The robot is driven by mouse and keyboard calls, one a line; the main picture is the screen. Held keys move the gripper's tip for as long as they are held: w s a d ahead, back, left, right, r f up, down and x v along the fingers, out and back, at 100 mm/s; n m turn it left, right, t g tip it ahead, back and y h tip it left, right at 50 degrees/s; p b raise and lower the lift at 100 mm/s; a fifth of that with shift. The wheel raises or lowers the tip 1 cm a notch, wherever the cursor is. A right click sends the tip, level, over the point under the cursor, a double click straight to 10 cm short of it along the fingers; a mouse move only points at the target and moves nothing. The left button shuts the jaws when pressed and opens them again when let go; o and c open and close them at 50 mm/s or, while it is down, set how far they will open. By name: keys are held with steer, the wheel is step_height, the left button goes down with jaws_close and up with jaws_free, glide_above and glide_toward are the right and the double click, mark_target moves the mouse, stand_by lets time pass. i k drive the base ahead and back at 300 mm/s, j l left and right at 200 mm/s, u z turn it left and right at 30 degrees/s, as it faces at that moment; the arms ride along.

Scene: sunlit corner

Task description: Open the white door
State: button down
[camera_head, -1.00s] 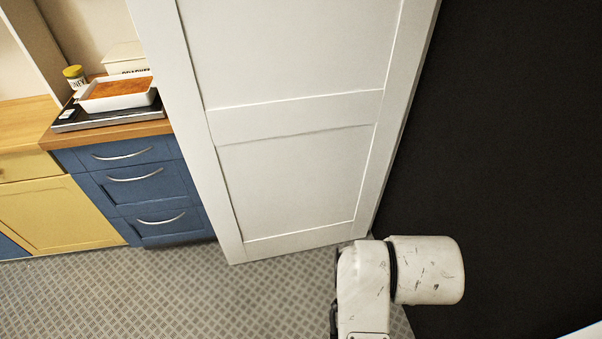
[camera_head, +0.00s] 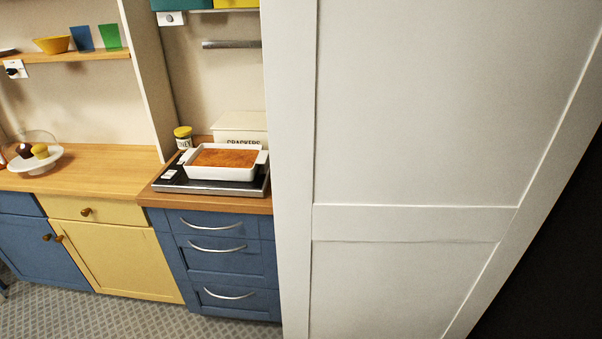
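The white door (camera_head: 410,120) is a tall panelled door that fills the middle and right of the head view. Its left edge stands in front of the kitchen counter's right end, and its right edge borders a dark surface. I see no handle on the part in view. The door's top and bottom are cut off by the frame. My gripper is not in view, and no part of my arm shows now.
Left of the door are blue drawers (camera_head: 227,247) and a yellow cabinet (camera_head: 118,250) under a wooden countertop (camera_head: 95,170). A white baking dish (camera_head: 222,173) sits on the counter. A dark surface (camera_head: 555,265) lies at the lower right. Patterned floor (camera_head: 120,316) shows at the lower left.

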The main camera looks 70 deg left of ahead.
mark_target(419, 149)
steer(key=j+u, duration=0.15)
steer(key=j, duration=0.45)
steer(key=j+u, duration=0.15)
steer(key=j, duration=0.5)
steer(key=j+u, duration=0.15)
steer(key=j, duration=0.45)
steer(key=i+j+u, duration=0.15)
steer(key=j, duration=0.5)
steer(key=j+u, duration=0.1)
steer(key=j, duration=0.5)
steer(key=j+u, duration=0.25)
steer(key=i+j+z, duration=0.15)
